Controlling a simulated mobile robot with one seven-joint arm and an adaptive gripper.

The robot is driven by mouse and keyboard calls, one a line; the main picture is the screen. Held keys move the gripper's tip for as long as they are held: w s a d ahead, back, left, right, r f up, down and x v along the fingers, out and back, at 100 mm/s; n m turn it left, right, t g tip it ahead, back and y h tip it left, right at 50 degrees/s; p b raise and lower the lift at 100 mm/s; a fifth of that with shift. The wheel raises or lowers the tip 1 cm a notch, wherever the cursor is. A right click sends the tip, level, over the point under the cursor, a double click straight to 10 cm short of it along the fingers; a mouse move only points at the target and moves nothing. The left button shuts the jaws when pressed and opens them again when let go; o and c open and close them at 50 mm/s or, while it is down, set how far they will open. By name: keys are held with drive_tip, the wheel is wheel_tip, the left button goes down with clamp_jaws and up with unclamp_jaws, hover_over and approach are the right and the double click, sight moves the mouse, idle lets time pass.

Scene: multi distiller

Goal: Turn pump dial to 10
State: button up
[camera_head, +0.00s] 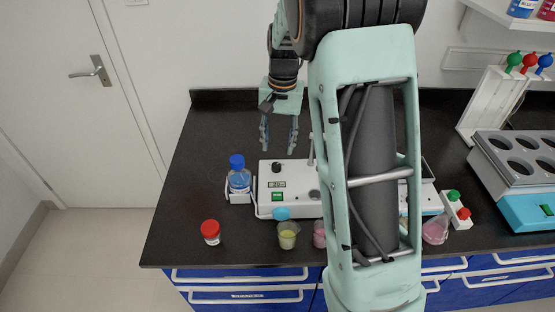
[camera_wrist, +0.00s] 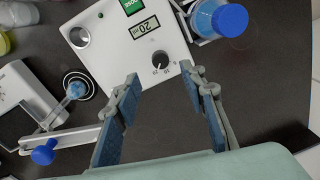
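The pump is a white box (camera_head: 262,202) on the dark bench. It also shows in the wrist view (camera_wrist: 100,55). Its black dial (camera_head: 277,167) sits on the top face near the left end. In the wrist view the dial (camera_wrist: 160,59) has a printed scale and lies just beyond the fingertips, between their lines. A small display (camera_wrist: 144,27) beside it seems to read 20 ml, upside down. My gripper (camera_head: 278,146) is open and empty, pointing down above and behind the dial. In the wrist view my gripper's (camera_wrist: 160,76) fingers stand apart, not touching the dial.
A blue-capped bottle (camera_head: 239,178) stands close beside the pump's left end. A red-capped jar (camera_head: 211,232) and a beaker of yellow-green liquid (camera_head: 288,236) stand in front. My arm hides the pump's middle. The bench left of the bottle is clear.

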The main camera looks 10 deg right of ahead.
sight(277, 165)
wheel_tip(277, 165, down, 7)
drive_tip(key=shift+w+a+f, duration=0.15)
drive_tip(key=shift+f, duration=0.05)
drive_tip(key=shift+c, duration=0.5)
clamp_jaws()
